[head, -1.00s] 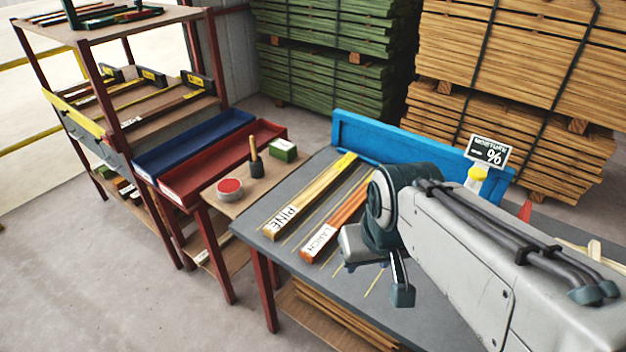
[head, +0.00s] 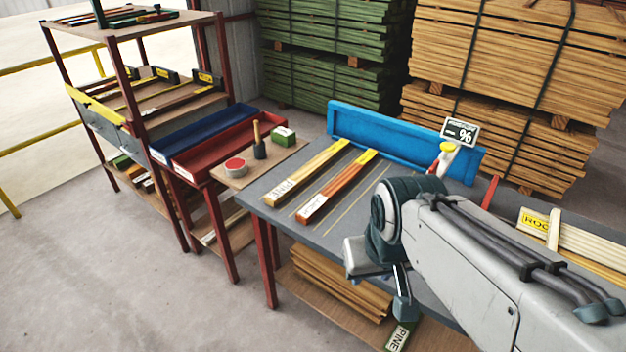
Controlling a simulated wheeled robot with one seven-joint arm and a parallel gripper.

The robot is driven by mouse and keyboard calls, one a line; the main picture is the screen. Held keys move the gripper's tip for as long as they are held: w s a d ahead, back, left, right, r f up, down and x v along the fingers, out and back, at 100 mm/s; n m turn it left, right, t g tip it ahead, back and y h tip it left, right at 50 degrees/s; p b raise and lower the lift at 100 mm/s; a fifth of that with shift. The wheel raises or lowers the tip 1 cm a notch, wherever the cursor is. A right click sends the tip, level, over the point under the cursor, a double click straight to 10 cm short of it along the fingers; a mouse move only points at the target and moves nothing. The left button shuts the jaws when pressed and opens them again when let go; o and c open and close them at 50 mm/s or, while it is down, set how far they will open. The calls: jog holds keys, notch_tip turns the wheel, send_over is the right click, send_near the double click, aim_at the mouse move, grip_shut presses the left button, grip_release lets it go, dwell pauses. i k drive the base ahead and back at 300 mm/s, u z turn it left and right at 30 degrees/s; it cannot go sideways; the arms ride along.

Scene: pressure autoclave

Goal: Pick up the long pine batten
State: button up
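The long pine batten (head: 308,171) is pale yellow wood with a white end marked PINE and a yellow far end. It lies flat at the left of the grey bench top (head: 268,211). An orange-brown batten (head: 338,186), marked LARCH in the earlier head view, lies just right of it. My gripper (head: 385,287) hangs at the bench's near edge, right of both battens and apart from them. Its fingers are partly hidden by my arm, and their spacing is unclear. I see nothing held in it.
A blue upstand (head: 400,143) edges the bench's back. A moisture sign (head: 459,131) and pale battens (head: 580,240) are at the right. A side table at the left holds a red tin (head: 235,168), a brush (head: 258,140) and a green box (head: 283,135). Floor at front left is clear.

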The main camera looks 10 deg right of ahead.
aim_at(278, 194)
jog(key=z, duration=0.1)
jog(key=k, duration=0.45)
jog(key=u, duration=0.95)
jog(key=i, duration=1.85)
jog(key=z, duration=1.35)
jog(key=i, duration=0.3)
jog(key=z, duration=0.25)
